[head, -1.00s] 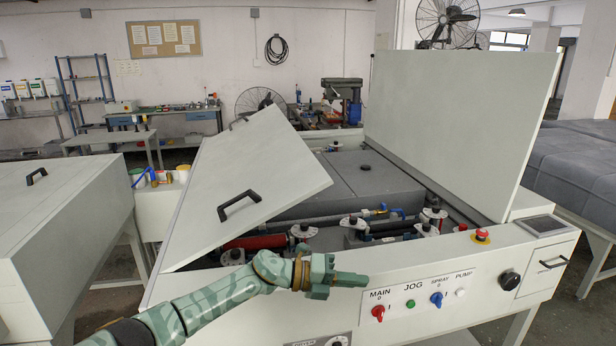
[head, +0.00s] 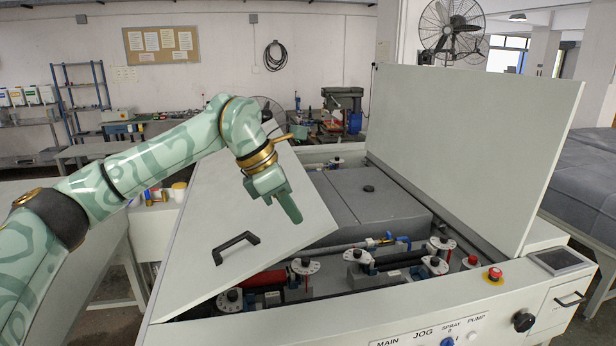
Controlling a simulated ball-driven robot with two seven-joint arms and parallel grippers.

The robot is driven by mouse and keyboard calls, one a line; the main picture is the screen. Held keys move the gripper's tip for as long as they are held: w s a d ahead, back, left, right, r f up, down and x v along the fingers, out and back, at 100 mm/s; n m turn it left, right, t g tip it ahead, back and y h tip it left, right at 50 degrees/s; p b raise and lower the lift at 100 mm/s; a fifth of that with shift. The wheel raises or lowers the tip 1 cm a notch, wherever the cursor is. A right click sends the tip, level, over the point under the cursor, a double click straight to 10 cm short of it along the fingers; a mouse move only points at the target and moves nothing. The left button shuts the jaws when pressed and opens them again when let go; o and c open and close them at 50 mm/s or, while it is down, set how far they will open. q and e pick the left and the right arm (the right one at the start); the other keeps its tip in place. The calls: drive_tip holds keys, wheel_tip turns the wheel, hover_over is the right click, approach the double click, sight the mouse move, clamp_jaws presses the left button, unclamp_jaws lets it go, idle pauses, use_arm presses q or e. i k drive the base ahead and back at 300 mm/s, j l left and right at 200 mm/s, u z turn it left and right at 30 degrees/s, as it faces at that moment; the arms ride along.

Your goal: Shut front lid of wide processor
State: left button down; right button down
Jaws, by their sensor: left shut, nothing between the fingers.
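The wide processor (head: 470,300) stands in front of me with its inner rollers and grey tank cover (head: 372,205) showing. Its left lid (head: 290,235) is tilted partly open, with a black handle (head: 235,247) near its front edge. A second lid (head: 470,150) on the right stands almost upright. Which one is the front lid I cannot tell from labels. My left gripper (head: 290,208) is shut and empty. It appears above the left lid, fingers pointing down right; I cannot tell if it touches. My right gripper is out of view.
A control panel (head: 430,337) with knobs runs along the front, with red buttons (head: 494,274) above it. Grey padded stacks (head: 590,190) stand at the right. A shelf and workbench lie behind.

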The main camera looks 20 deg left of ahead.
sight(225, 237)
drive_tip(key=i+j, duration=0.8)
drive_tip(key=i, duration=0.2)
